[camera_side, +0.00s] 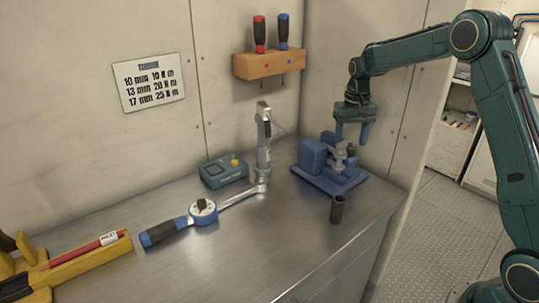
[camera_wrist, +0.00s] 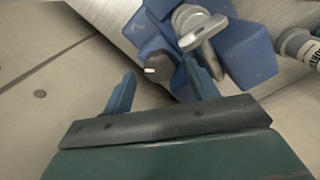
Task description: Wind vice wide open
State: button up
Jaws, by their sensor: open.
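The blue vice (camera_side: 313,158) sits on the blue base plate (camera_side: 345,183) at the right end of the metal bench. In the wrist view the vice (camera_wrist: 247,52) fills the top middle, with a bright metal part (camera_wrist: 204,32) at its jaws and a dark round knob (camera_wrist: 152,69). My gripper (camera_side: 350,142) is open and points down just above the vice. In the wrist view its fingers (camera_wrist: 160,76) stand on either side of the knob's line, with nothing held. Contact with the knob cannot be told. The width of the jaw gap is unclear.
A torque wrench (camera_side: 203,212), a green box (camera_side: 224,171) and an upright metal tool (camera_side: 264,143) are to the left. A wooden rack (camera_side: 268,66) with two screwdrivers hangs behind. The bench's front middle is clear.

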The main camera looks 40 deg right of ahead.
jog(key=shift+f, duration=0.7)
jog(key=c, duration=1)
jog(key=shift+n, duration=2.3)
jog(key=o, duration=1)
